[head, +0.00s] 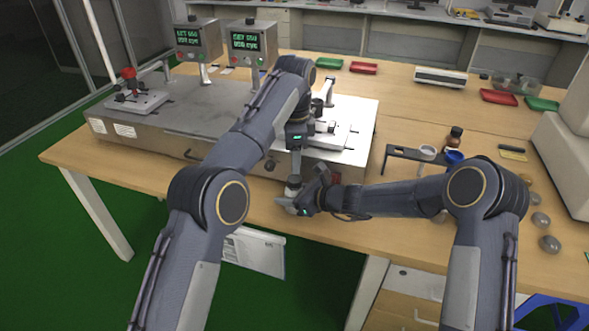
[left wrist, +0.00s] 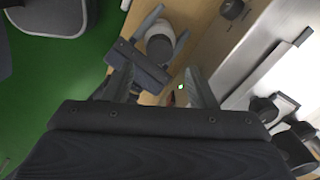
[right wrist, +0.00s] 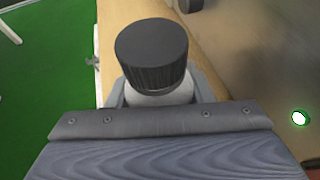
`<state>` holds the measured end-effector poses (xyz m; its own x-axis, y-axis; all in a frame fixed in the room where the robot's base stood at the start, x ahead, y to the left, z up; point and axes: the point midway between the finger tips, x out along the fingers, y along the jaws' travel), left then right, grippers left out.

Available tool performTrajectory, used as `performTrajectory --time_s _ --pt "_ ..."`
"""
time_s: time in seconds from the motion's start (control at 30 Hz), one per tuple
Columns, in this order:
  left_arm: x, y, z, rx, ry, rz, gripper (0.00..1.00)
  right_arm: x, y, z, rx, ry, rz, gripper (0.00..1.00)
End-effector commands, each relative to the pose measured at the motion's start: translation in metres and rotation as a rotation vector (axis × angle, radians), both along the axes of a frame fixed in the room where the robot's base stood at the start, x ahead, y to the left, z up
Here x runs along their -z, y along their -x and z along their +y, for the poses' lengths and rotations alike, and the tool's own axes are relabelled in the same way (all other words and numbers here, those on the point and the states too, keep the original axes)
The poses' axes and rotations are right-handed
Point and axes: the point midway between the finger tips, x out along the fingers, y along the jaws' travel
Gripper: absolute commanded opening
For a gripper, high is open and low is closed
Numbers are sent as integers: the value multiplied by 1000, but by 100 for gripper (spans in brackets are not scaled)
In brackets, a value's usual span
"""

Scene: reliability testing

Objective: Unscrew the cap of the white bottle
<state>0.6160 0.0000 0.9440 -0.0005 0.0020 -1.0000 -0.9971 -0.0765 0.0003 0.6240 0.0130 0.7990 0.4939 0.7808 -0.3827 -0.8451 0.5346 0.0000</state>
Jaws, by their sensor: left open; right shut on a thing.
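The white bottle (right wrist: 160,97) is held upright between the fingers of my right gripper (right wrist: 158,92). Its dark ribbed cap (right wrist: 152,52) is on top, with no gripper on it. In the head view the bottle (head: 292,191) is small and partly hidden, near the table's front edge in front of the metal test rig. My left gripper (head: 295,167) is open and points down just above the bottle. In the left wrist view the capped bottle (left wrist: 160,47) lies beyond the open fingers of my left gripper (left wrist: 157,82), apart from them.
The metal test rig (head: 185,120) with two display boxes stands close behind the bottle. A dark rack (head: 403,153) with a brown bottle (head: 454,139) and a blue cup (head: 454,157) is to the right. Red and green trays lie farther back.

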Motion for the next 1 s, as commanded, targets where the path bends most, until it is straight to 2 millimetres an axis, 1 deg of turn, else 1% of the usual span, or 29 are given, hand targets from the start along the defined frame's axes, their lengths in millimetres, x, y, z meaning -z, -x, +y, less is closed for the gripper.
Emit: performTrajectory --time_s 0.3,0.4,0.57,0.83,1.0 --pt "48 1 1 -1 0 4 51 -1 0 0 0 -1 -1 0" --pt "58 1 1 -1 0 2 51 -1 0 0 0 -1 -1 0" --pt "67 1 0 -2 1 0 51 -1 0 0 0 -1 -1 0" --pt "68 1 0 -2 2 0 51 0 0 0 0 -1 -1 0" --pt "68 1 0 -2 2 0 29 0 0 0 0 -1 -1 0"
